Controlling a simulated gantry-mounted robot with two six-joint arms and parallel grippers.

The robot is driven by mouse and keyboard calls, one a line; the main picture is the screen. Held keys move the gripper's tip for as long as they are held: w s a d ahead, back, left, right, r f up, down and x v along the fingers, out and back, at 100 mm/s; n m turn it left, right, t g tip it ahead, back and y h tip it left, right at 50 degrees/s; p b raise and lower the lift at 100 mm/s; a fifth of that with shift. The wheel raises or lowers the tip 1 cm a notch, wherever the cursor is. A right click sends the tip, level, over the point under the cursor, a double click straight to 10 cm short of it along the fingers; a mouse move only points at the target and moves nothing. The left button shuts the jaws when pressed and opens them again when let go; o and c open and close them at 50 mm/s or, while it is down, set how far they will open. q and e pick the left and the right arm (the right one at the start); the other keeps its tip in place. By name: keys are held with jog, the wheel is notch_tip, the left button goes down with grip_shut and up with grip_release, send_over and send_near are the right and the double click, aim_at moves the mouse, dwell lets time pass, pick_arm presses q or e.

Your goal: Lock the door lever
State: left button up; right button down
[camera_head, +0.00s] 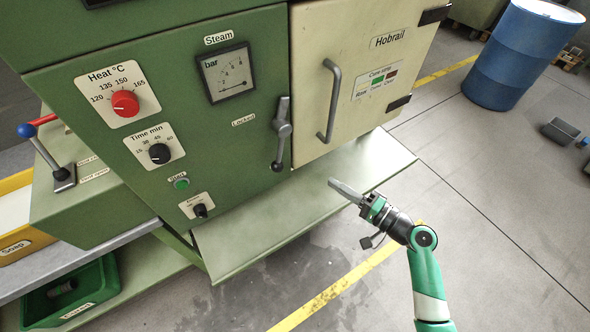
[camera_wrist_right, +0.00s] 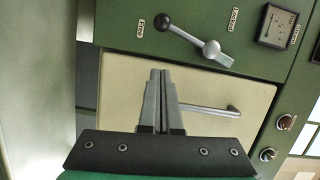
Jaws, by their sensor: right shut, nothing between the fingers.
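The door lever (camera_head: 282,126) is a grey handle with a dark ball at its end, mounted on the green panel beside the cream door (camera_head: 340,105). It points downward in the head view, away from the "Locked" label (camera_head: 243,120) to its left. In the right wrist view the lever (camera_wrist_right: 190,37) has its ball close to the "Free" label (camera_wrist_right: 142,26). My right gripper (camera_head: 333,183) is shut and empty, apart from the lever, in front of the door's lower edge. It also shows in the right wrist view (camera_wrist_right: 160,74). My left gripper is not in view.
A grey door handle (camera_head: 329,102) stands out right of the lever. A green ledge (camera_head: 300,205) juts out below the door. Dials, a gauge (camera_head: 226,74) and a blue-knobbed lever (camera_head: 47,155) sit left.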

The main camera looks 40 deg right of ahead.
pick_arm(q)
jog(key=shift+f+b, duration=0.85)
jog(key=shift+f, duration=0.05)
pick_arm(e)
jog(key=w+a, duration=0.3)
jog(key=w, duration=0.9)
jog(key=shift+a+f, duration=0.25)
jog(key=shift+a, duration=0.15)
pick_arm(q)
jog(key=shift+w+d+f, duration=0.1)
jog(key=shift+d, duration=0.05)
pick_arm(e)
jog(key=shift+a, duration=0.2)
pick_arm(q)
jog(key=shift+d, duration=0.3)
pick_arm(e)
jog(key=shift+a+m, duration=0.15)
jog(key=shift+m, duration=0.15)
